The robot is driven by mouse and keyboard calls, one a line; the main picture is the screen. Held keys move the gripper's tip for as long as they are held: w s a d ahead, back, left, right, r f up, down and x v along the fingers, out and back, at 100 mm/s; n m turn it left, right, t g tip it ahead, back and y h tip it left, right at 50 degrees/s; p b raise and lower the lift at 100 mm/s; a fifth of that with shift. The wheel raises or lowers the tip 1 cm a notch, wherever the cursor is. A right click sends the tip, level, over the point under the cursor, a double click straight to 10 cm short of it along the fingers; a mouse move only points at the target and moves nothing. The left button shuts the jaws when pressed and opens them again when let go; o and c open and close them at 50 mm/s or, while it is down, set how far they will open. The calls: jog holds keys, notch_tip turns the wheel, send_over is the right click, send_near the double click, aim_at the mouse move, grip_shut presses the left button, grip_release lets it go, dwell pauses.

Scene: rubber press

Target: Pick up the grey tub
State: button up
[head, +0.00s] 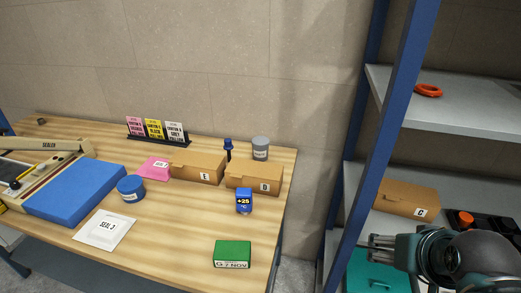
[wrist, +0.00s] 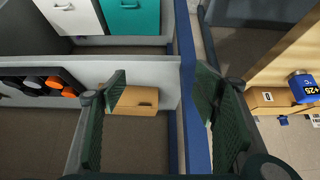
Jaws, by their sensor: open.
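The grey tub (head: 260,148) is a small upright cylinder with a pale label. It stands at the back right of the wooden table, behind the brown box marked D (head: 254,177), which hides its lower part. I cannot make the tub out in the wrist view. My gripper (wrist: 160,88) is open and empty, its two dark green fingers wide apart. In the head view my gripper (head: 405,252) is at the lower right by the shelf rack, well to the right of the table and apart from the tub.
A dark blue stamp-like object (head: 228,150) stands just left of the tub. Box E (head: 197,168), a blue +25 block (head: 244,201), a blue tub (head: 131,188) and a green box (head: 232,254) share the table (head: 180,240). A blue rack post (head: 385,130) stands between table and gripper.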

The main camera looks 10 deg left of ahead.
jog(key=w+a+r+y+p, duration=0.1)
jog(key=w+a+r+y, duration=0.1)
jog(key=w+a+r, duration=0.45)
jog(key=w+a+r+y, duration=0.1)
jog(key=a+r, duration=0.3)
jog(key=a, duration=0.6)
jog(key=w+a+r+m+g+p, duration=0.1)
jog(key=w+a+r+p, duration=0.1)
jog(key=w+a, duration=0.15)
jog(key=w+a+r+h+p, duration=0.1)
jog(key=w+a+p, duration=0.1)
jog(key=w, duration=0.3)
jog(key=w+a+r+m+g+p, duration=0.1)
jog(key=w+a+r+p, duration=0.1)
jog(key=w, duration=0.2)
jog(key=m+g+h+p, duration=0.2)
jog(key=m+h+p, duration=0.3)
jog(key=p, duration=0.8)
send_near(257, 141)
jog(key=x, duration=0.2)
jog(key=d+x, duration=0.1)
jog(key=x, duration=0.2)
jog(key=shift+f, duration=0.1)
jog(key=shift+w+a+f+p, duration=0.1)
jog(key=shift+a+f+p, duration=0.15)
jog(key=shift+f, duration=0.2)
jog(key=shift+x, duration=1.25)
